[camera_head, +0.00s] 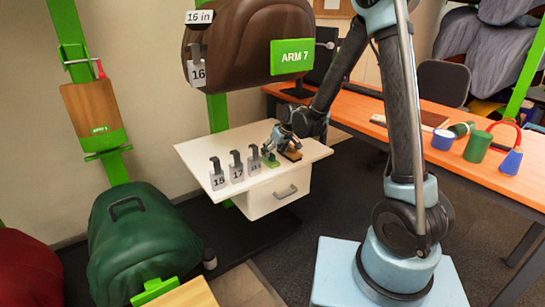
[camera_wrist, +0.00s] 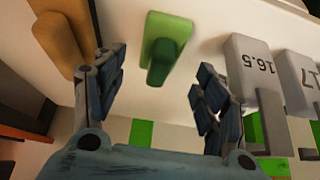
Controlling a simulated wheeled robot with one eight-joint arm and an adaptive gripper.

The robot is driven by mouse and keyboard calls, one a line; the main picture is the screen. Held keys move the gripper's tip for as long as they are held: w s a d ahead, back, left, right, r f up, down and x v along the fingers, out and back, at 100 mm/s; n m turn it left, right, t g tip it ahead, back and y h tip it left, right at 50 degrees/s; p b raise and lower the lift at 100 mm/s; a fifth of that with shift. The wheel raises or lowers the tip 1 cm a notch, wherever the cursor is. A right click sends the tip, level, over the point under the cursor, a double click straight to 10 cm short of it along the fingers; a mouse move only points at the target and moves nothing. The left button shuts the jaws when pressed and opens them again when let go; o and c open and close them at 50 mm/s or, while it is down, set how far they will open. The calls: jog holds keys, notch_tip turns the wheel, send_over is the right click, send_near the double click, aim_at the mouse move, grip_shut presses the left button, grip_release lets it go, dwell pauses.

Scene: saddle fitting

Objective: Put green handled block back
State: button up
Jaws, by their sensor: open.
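The green handled block (camera_wrist: 168,28) stands on the white cabinet top, with its darker green handle (camera_wrist: 160,62) toward my gripper in the wrist view. In the head view the block (camera_head: 270,161) is small and partly hidden by my gripper (camera_head: 275,147). My gripper (camera_wrist: 160,85) is open and empty. Its two fingers are spread to either side of the handle in the wrist view, and no contact shows. I cannot tell how far the fingertips are from the handle.
Grey numbered blocks 15 (camera_head: 217,180), 17 (camera_head: 237,172) and 16.5 (camera_wrist: 248,65) stand in a row beside the green block. A brown wooden block (camera_wrist: 62,40) is close on its other side. A brown saddle (camera_head: 240,45) hangs above the white cabinet (camera_head: 190,150).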

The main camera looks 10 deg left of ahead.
jog(key=v, duration=0.7)
jog(key=s+d+r+m+h, duration=0.1)
jog(key=s+d+r, duration=0.15)
jog(key=d, duration=0.55)
jog(key=s+d+r+m+h, duration=0.1)
jog(key=s+d+r+m, duration=0.15)
jog(key=d, duration=0.55)
jog(key=s+d+r+m+h, duration=0.1)
jog(key=s+d+r, duration=0.15)
jog(key=d, duration=0.55)
jog(key=s+d+f+m+g+h, duration=0.1)
jog(key=s+d+f+m, duration=0.1)
jog(key=s+d, duration=0.6)
jog(key=s+d+f+m, duration=0.3)
jog(key=s+d, duration=0.6)
jog(key=s, duration=0.2)
jog(key=shift+s+f+g+h, duration=0.25)
jog(key=shift+s+g+h, duration=0.1)
jog(key=shift+g+h, duration=0.05)
